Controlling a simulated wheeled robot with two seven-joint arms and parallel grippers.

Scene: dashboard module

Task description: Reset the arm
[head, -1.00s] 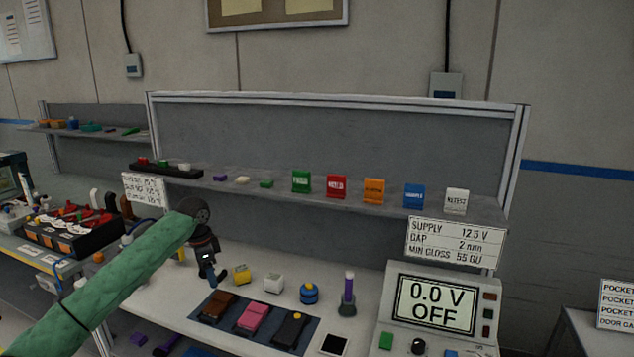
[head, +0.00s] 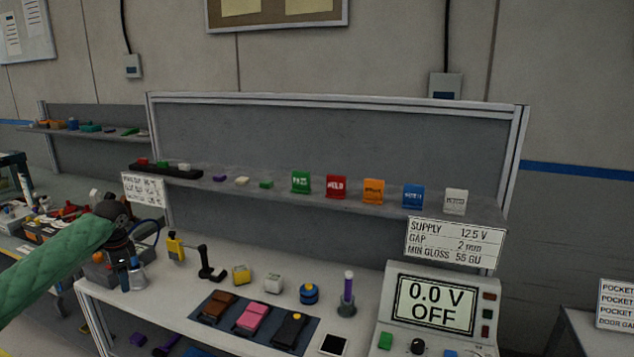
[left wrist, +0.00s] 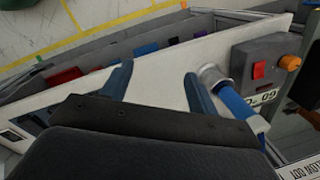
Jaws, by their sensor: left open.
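My left arm (head: 55,265), in a green quilted sleeve, comes in from the left. My left gripper (head: 131,277) points down at the left end of the white bench (head: 190,325). In the left wrist view its two blue fingers (left wrist: 157,88) are apart with nothing between them. A blue-handled tool with a pale round end (left wrist: 235,103) lies just right of the fingers in that view; I cannot tell whether it touches them. My right gripper does not show.
A grey box with a red switch and orange knob (left wrist: 273,68) is near the gripper. A black stand (head: 209,264), yellow tool (head: 175,247), dark mat (head: 240,338) and meter (head: 440,305) occupy the bench. A shelf (head: 320,197) with coloured cards runs above.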

